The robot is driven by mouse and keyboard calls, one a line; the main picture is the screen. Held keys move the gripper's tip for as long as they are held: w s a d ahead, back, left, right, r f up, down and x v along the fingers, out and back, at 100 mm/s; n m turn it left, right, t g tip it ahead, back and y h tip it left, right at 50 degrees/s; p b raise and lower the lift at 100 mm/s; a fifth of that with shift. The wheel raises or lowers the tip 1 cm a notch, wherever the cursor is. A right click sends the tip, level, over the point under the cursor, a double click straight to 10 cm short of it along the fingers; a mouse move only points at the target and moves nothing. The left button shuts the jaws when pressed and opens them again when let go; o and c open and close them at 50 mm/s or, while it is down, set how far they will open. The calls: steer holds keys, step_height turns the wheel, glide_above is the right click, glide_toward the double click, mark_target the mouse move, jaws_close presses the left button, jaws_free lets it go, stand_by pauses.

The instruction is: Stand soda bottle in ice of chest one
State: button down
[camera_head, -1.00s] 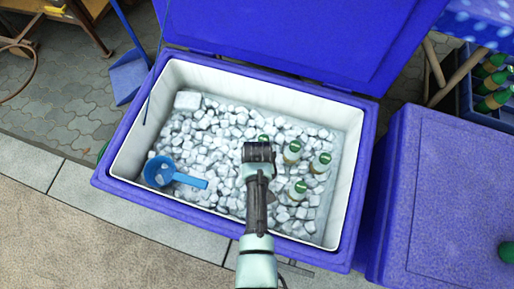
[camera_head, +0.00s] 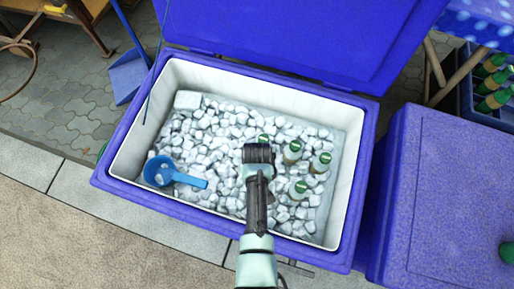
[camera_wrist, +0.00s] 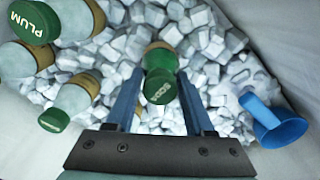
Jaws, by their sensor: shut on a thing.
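The soda bottle has a green cap marked SODA (camera_wrist: 160,86) and a tan label. In the wrist view it stands between the two blue fingers of my gripper (camera_wrist: 160,76), which is shut on it. In the head view its green cap (camera_head: 263,138) shows just beyond my gripper (camera_head: 257,150), which hides the rest. Its lower end meets the ice in the picture; I cannot tell how deep it sits. The open blue chest (camera_head: 118,160) with a white lining is filled with ice cubes (camera_head: 225,125). No number shows on it.
Several green-capped bottles stand in the ice to the right, including one (camera_head: 298,188) and a PLUM bottle (camera_wrist: 37,25). A blue scoop (camera_head: 190,180) lies on the left of the ice. A closed blue chest (camera_head: 450,190) stands at right, and a bottle crate (camera_head: 465,100) behind it.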

steer(key=shift+f, duration=0.15)
steer(key=shift+c, duration=1)
jaws_free()
steer(key=shift+o, duration=0.4)
steer(key=shift+o, duration=0.6)
step_height(320, 180, up, 27)
steer(key=p, duration=2.7)
